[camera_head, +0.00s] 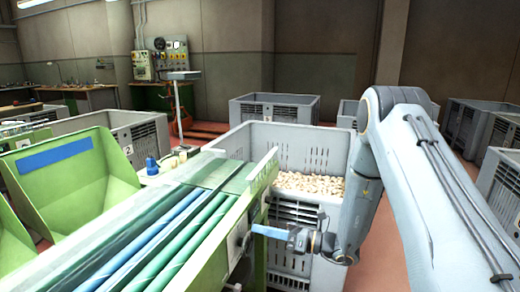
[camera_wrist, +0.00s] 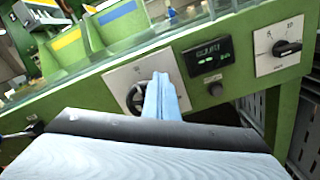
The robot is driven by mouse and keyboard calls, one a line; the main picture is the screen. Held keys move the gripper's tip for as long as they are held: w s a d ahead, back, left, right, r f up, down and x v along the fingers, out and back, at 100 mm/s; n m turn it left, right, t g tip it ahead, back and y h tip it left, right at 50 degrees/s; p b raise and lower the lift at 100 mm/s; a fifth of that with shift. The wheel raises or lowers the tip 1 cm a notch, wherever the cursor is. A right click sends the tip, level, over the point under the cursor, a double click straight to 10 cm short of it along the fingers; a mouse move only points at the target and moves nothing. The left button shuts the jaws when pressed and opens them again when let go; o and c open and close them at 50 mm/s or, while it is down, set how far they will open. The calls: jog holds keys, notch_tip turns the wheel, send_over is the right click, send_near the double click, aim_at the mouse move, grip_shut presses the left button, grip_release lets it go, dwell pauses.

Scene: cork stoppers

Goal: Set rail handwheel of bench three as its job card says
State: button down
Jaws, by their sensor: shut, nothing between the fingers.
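The handwheel (camera_wrist: 133,98) is a small dark wheel on a white plate (camera_wrist: 118,76) on the green bench's front panel. My gripper is shut and empty; its blue fingers (camera_wrist: 165,95) point at the panel just right of the wheel's centre and hide its right part. I cannot tell whether they touch it. In the head view my gripper (camera_head: 256,230) reaches left to the green bench (camera_head: 208,258). A dark display (camera_wrist: 208,60) with unreadable green characters is right of the wheel. I cannot make out a job card or the bench's number.
A black selector knob (camera_wrist: 287,47) on a white plate and a small round knob (camera_wrist: 215,89) sit right of the wheel. A grey crate (camera_head: 328,146) of corks stands close behind my gripper. Green hoppers (camera_head: 75,180) stand left; more grey crates (camera_head: 272,108) stand behind.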

jog(key=shift+s+a+r+p, duration=0.3)
jog(key=shift+s+r+p, duration=0.35)
jog(key=shift+s+p, duration=0.2)
jog(key=shift+s+a+r+p, duration=0.2)
jog(key=shift+s+a+p, duration=0.05)
jog(key=shift+s+p, duration=0.45)
dwell(0.4)
jog(key=p+v, duration=0.1)
jog(key=v, duration=0.5)
jog(key=shift+r, duration=0.35)
